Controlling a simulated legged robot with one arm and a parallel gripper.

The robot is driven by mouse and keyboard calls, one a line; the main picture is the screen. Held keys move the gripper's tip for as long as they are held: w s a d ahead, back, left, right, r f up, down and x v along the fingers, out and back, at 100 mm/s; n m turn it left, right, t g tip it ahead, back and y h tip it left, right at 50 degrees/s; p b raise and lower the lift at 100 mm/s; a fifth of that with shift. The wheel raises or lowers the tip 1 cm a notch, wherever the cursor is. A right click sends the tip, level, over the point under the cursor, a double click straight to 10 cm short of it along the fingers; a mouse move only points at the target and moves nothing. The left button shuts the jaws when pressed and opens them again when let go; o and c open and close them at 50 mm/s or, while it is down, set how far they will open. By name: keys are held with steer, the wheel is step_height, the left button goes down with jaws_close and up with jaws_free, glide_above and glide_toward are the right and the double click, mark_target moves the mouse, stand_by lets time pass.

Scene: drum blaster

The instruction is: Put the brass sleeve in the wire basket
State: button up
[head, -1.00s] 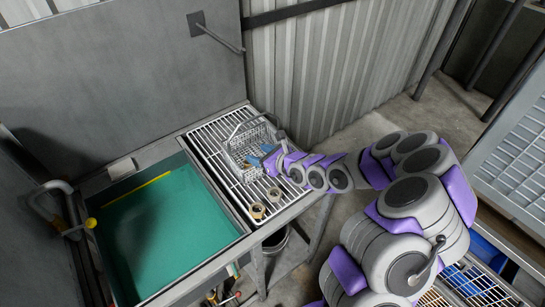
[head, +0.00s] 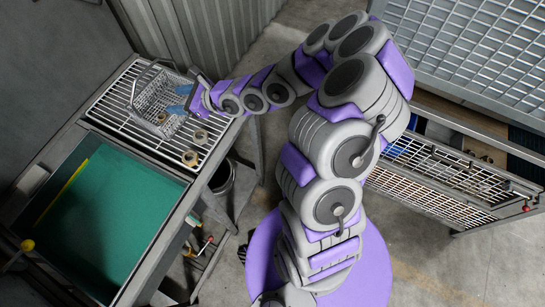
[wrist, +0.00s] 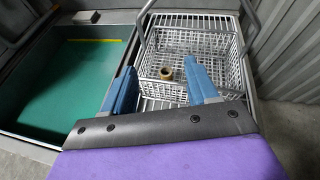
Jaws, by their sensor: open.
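The wire basket (head: 150,92) stands on the drain rack with its handle raised. A brass sleeve (wrist: 166,73) lies inside the basket in the wrist view, a small tan ring-like piece. It also shows faintly through the basket's near side in the head view (head: 161,118). My gripper (head: 182,100) is at the basket's right side, its blue fingers reaching over the basket. In the wrist view my gripper (wrist: 160,68) is open, with the sleeve seen between the spread fingertips and apart from them. The exact height of the fingertips above the sleeve is unclear.
Two more brass-coloured rings (head: 200,137) (head: 190,158) sit on the white drain rack (head: 108,103) in front of the basket. A green-bottomed basin (head: 110,220) lies to the left. A corrugated wall stands behind, and a dark bucket (head: 222,178) is below the bench.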

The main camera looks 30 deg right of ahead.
steer(key=s+a+r+n+g+y, duration=0.4)
steer(key=s+a+r+n+g, duration=0.2)
steer(key=s+a+r+n, duration=0.7)
steer(key=s+d+n+g+h, duration=0.2)
steer(key=s+n, duration=0.3)
steer(key=s, duration=0.2)
steer(key=s+d+n+g+h, duration=0.1)
steer(key=s+d+n+g, duration=0.2)
steer(key=s, duration=0.4)
steer(key=s+d+f+n+h, duration=0.1)
steer(key=s+d+n+h, duration=0.1)
steer(key=s+d+h, duration=0.3)
steer(key=s+d+n+h, duration=0.2)
steer(key=s+d+h, duration=0.3)
steer(key=d, duration=0.8)
steer(key=shift+s+d+f+n+g+h, duration=0.3)
steer(key=shift+s+d+f+n+h, duration=0.1)
steer(key=shift+s, duration=0.55)
